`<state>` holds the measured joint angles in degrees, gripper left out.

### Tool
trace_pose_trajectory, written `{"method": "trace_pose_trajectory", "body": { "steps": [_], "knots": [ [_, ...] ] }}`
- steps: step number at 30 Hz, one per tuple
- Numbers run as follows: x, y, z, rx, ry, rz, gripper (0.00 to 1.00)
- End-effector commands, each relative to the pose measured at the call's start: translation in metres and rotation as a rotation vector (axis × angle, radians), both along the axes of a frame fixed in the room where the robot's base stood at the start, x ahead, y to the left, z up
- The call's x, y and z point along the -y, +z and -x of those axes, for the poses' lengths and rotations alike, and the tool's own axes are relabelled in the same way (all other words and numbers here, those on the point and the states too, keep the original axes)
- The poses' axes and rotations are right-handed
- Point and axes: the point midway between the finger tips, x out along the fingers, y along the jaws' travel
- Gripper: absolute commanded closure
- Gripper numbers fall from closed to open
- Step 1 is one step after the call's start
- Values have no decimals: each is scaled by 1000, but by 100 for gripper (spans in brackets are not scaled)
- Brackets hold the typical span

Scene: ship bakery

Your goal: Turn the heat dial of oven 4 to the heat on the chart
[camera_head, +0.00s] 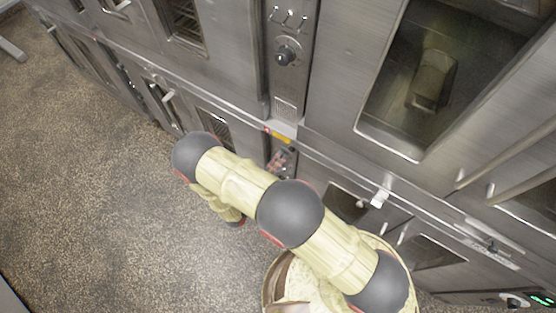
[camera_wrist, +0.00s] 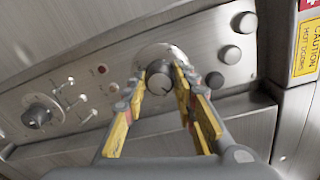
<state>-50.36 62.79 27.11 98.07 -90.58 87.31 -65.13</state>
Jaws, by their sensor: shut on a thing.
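In the wrist view a round metal dial (camera_wrist: 159,78) stands out from a sloping steel control panel (camera_wrist: 75,82). My gripper (camera_wrist: 158,84), with yellow-padded fingers, is shut on this dial, one finger on each side. A dark mark shows on the lower part of the dial's face; its exact setting is too small to read. A red plate (camera_wrist: 306,4) with a white sign is cut off at the top right, so I cannot read the oven's number for certain. No heat chart shows. In the head view my arm hides the gripper and most of the low panel (camera_head: 284,158).
A second dark-based dial (camera_wrist: 40,113) with small switches is left on the panel. Several round buttons (camera_wrist: 230,54) are close to the right finger. A yellow caution label (camera_wrist: 308,50) is at right. An upper dial (camera_head: 287,54) and oven doors surround the arm; the speckled floor (camera_head: 90,220) is clear.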

Motion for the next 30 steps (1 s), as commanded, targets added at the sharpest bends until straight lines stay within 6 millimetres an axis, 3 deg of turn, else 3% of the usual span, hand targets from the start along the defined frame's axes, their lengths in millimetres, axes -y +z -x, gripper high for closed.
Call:
{"method": "trace_pose_trajectory", "body": {
  "steps": [30],
  "knots": [
    [2,-2,2,591,-1,-762,98]
  ]
}}
